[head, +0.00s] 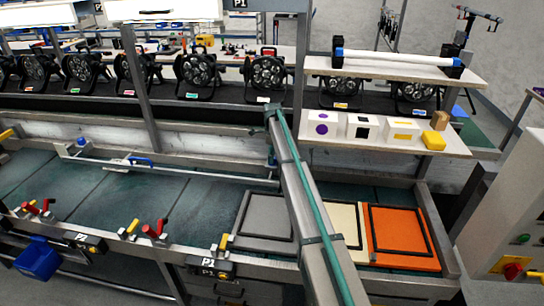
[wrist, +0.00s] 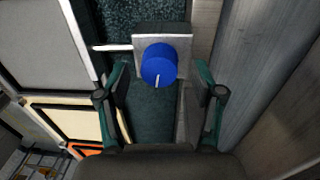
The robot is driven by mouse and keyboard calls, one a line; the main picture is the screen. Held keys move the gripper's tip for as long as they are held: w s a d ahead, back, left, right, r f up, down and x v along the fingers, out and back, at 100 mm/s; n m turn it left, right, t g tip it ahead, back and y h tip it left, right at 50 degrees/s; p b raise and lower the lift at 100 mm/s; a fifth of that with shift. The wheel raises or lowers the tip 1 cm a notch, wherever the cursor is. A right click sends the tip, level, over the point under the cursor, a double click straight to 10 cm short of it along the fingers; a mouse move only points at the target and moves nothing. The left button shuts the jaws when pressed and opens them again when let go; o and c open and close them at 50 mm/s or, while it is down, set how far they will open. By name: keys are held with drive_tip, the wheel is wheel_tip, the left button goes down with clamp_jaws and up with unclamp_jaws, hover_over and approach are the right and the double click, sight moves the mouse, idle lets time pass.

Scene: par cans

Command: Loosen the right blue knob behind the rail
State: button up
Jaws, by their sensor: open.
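The right blue knob (wrist: 158,64) shows in the wrist view, with a white mark on its face pointing toward the bottom of the picture. It sits on a grey block (wrist: 180,36) joined to a thin white rail (wrist: 112,47). My gripper (wrist: 168,84) is open, with one finger to each side of the knob and gaps between; neither finger visibly touches it. In the head view the rail (head: 200,173) runs along the back of the bench, with a left blue knob (head: 81,142) near its far end. My arm hides the right knob there.
Grey, cream and orange panels (head: 400,236) lie on the bench at right. A blue handle (head: 141,161) sits on the rail. Red and yellow clamps (head: 154,229) line the front edge. A row of par cans (head: 199,70) stands behind. A metal wall (wrist: 265,80) runs close on the wrist view's right.

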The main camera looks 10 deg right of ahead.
drive_tip(key=shift+f, duration=0.7)
drive_tip(key=c, duration=1.1)
drive_tip(key=shift+c, duration=0.2)
